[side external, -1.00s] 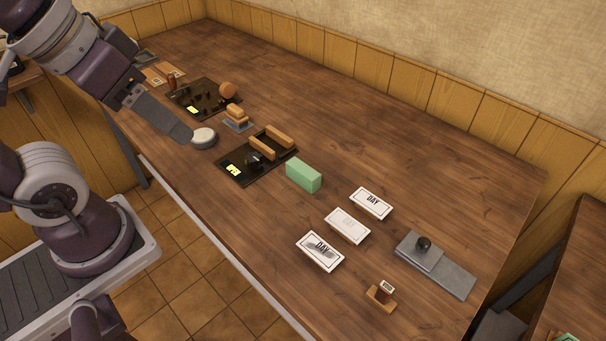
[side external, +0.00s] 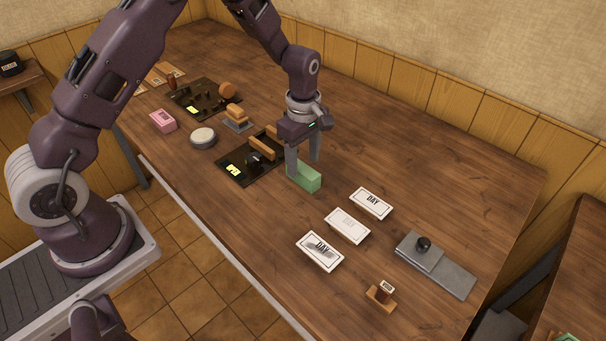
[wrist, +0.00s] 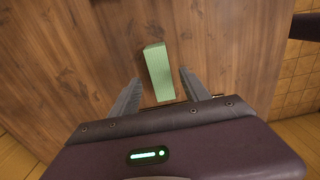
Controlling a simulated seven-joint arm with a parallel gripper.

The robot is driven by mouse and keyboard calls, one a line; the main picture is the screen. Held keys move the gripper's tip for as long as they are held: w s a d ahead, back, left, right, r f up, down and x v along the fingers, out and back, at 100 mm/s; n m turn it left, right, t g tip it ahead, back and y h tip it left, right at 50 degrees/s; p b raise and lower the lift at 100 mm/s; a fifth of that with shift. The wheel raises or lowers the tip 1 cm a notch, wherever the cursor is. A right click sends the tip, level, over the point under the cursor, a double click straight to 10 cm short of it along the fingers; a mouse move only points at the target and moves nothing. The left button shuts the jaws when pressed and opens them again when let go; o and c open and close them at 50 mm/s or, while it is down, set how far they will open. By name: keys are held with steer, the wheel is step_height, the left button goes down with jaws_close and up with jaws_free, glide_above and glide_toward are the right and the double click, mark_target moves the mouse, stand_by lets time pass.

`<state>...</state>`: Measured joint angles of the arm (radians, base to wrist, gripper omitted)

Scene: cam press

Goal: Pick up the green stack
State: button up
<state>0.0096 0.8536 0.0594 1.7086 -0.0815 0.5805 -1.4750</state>
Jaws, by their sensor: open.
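The green stack (side external: 309,180) is a pale green block standing on the wooden table, just right of a dark tray. My gripper (side external: 303,170) points down over it, with one finger in front of the stack's left end and the other behind it. In the wrist view the green stack (wrist: 159,72) lies ahead of and between the two spread fingers of my gripper (wrist: 160,88). The fingers are open and I see no contact with the stack. The near finger hides part of the stack's left end in the side view.
The dark tray (side external: 232,177) with wooden bars is close on the left. Three white cards, one a printed DAY card (side external: 371,203), lie to the right. A grey plate with a black knob (side external: 436,265) and a small stamp (side external: 381,295) are farther right. A round grey pad (side external: 203,138) and pink block (side external: 163,121) are left.

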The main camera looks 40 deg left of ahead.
mark_target(303, 168)
step_height(303, 168, down, 3)
steer(key=shift+s+f, duration=0.1)
jaws_close()
step_height(303, 168, up, 9)
steer(key=shift+r, duration=0.1)
steer(key=w+a+f, duration=0.1)
steer(key=w+a, duration=0.1)
steer(key=a, duration=1.3)
steer(key=shift+w, duration=0.3)
